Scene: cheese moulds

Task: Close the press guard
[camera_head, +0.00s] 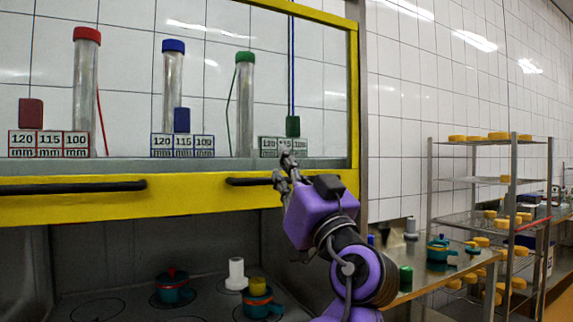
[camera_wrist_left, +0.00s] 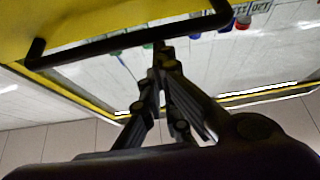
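The press guard (camera_head: 180,202) is a yellow-framed clear panel, raised above the open press bay. It has two black bar handles, a left one (camera_head: 75,187) and a right one (camera_head: 247,182). The right handle also crosses the left wrist view (camera_wrist_left: 95,51). My left gripper (camera_head: 287,163) is at the right end of that handle. In the left wrist view its fingers (camera_wrist_left: 162,55) converge and look shut, with tips overlapping the bar. I cannot tell whether they touch or clasp it. My right gripper is not in view.
Below the guard stand a teal pot with red top (camera_head: 174,285), another with yellow top (camera_head: 258,297) and a white cylinder (camera_head: 236,272). A side table (camera_head: 437,272) with a green pot and a rack of yellow cheeses (camera_head: 512,190) are at right.

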